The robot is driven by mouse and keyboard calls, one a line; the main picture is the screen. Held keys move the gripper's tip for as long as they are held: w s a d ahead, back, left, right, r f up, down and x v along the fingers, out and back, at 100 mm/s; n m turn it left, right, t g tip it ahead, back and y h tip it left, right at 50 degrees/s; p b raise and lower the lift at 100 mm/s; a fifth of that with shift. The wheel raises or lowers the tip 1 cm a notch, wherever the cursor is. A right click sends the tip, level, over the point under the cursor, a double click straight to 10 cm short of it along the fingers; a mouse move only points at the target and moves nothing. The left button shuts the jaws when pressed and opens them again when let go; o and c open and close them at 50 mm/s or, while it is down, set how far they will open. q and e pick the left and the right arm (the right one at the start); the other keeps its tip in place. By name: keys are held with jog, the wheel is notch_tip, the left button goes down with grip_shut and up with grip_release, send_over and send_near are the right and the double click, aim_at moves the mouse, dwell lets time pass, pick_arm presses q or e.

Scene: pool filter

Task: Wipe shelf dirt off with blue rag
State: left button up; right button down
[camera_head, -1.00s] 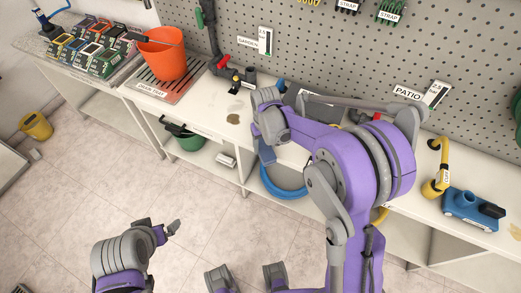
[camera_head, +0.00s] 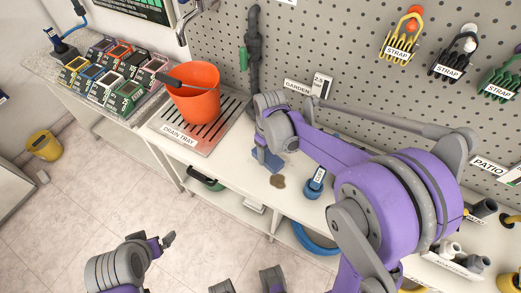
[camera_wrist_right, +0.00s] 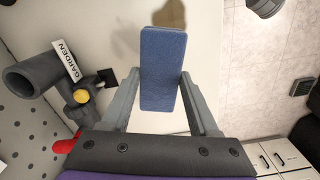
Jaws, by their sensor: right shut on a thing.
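The blue rag (camera_head: 268,160), a flat block-like pad, is held in my right gripper (camera_head: 265,148) above the white shelf (camera_head: 232,163). In the right wrist view the rag (camera_wrist_right: 163,68) sits between the two fingers of my right gripper (camera_wrist_right: 160,88). A brown dirt patch (camera_head: 277,181) lies on the shelf just in front of the rag. The patch (camera_wrist_right: 170,14) also shows past the rag's far end in the wrist view. I cannot tell whether the rag touches the shelf. My left gripper (camera_head: 162,242) is empty-looking, low over the floor; its opening is unclear.
An orange bucket (camera_head: 195,98) stands on the drain tray (camera_head: 168,138) left of the rag. A blue fitting (camera_head: 315,186) stands right of the dirt. A dark pipe with a GARDEN label (camera_wrist_right: 64,60) is close to the right gripper. The pegboard (camera_head: 350,75) rises behind.

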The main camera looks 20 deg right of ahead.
aim_at(279, 167)
jog(key=s+n, duration=0.1)
jog(key=s+r+n, duration=0.2)
jog(key=s, duration=0.1)
jog(key=shift+s+d+b, duration=0.1)
jog(key=shift+d+b, duration=0.2)
jog(key=shift+b, duration=0.05)
jog(key=shift+w+f+b, duration=0.25)
jog(key=shift+f+b, duration=0.05)
jog(key=shift+f, duration=0.55)
notch_tip(279, 167, down, 4)
jog(key=b, duration=0.3)
jog(key=shift+f+b, duration=0.1)
jog(key=shift+b, duration=0.2)
jog(key=shift+s+d+r, duration=0.2)
jog(key=shift+s+d, duration=0.4)
jog(key=shift+s, duration=0.1)
jog(key=shift+s+d, duration=0.2)
jog(key=shift+s, duration=0.05)
pick_arm(q)
jog(key=f, duration=0.2)
jog(key=s+f, duration=0.1)
jog(key=f, duration=0.2)
jog(key=shift+s, duration=0.1)
jog(key=shift+s+f+b, duration=0.1)
jog(key=shift+f+b, duration=0.25)
jog(key=shift+f, duration=0.25)
pick_arm(e)
jog(key=shift+f, duration=0.8)
